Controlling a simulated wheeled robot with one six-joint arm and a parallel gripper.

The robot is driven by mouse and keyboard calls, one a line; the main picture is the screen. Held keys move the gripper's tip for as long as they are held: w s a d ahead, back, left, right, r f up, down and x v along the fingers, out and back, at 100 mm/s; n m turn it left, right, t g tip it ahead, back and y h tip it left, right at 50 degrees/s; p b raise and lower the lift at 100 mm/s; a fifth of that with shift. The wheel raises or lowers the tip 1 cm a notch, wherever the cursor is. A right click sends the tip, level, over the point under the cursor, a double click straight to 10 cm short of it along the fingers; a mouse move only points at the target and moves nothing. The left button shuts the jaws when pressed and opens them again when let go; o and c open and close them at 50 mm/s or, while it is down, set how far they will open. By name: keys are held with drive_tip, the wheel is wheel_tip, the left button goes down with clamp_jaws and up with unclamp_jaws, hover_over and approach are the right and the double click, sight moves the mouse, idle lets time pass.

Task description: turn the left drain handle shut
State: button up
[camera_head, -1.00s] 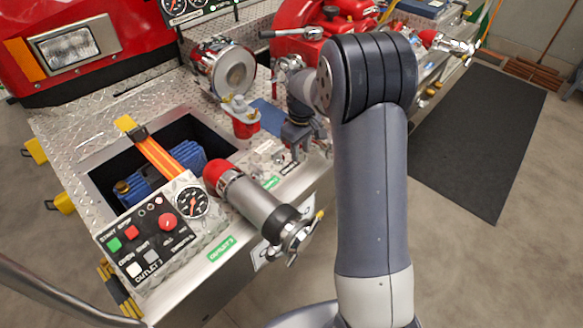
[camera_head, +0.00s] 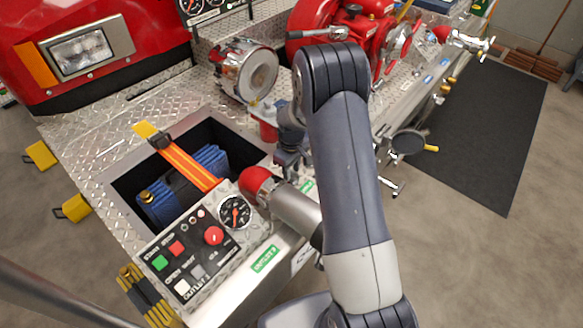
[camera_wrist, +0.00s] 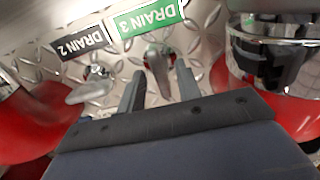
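In the wrist view, two small silver drain levers stand on the diamond-plate panel. The left lever (camera_wrist: 90,92) is below the black "DRAIN 2" label (camera_wrist: 80,42). The other lever (camera_wrist: 158,58) is below the green "DRAIN 3" label (camera_wrist: 145,20), and its lower part shows between my fingers. My gripper (camera_wrist: 160,82) is open, with one finger on each side of that lever; contact cannot be told. In the head view my gripper (camera_head: 290,165) points down beside the red-ended cylinder (camera_head: 292,205); the drain levers cannot be made out there.
Red rounded parts (camera_wrist: 30,130) and a chrome fitting (camera_wrist: 275,50) flank the wrist view. In the head view, a control box (camera_head: 200,255) and an open bay with a blue item (camera_head: 165,205) lie left. A chrome cylinder (camera_head: 245,70) stands behind. A dark mat (camera_head: 470,130) lies right.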

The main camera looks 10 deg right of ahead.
drive_tip(key=shift+c, duration=0.4)
clamp_jaws()
drive_tip(key=shift+m+b, duration=0.3)
drive_tip(key=shift+f+m+b, duration=0.15)
drive_tip(key=shift+m+b, duration=0.6)
drive_tip(key=shift+m, duration=0.15)
drive_tip(key=m+b, duration=0.2)
drive_tip(key=m, duration=0.1)
drive_tip(key=shift+m, duration=0.3)
drive_tip(key=m+b, duration=0.2)
drive_tip(key=m, duration=0.4)
drive_tip(key=m+b, duration=0.1)
drive_tip(key=m, duration=0.4)
drive_tip(key=shift+m, duration=0.4)
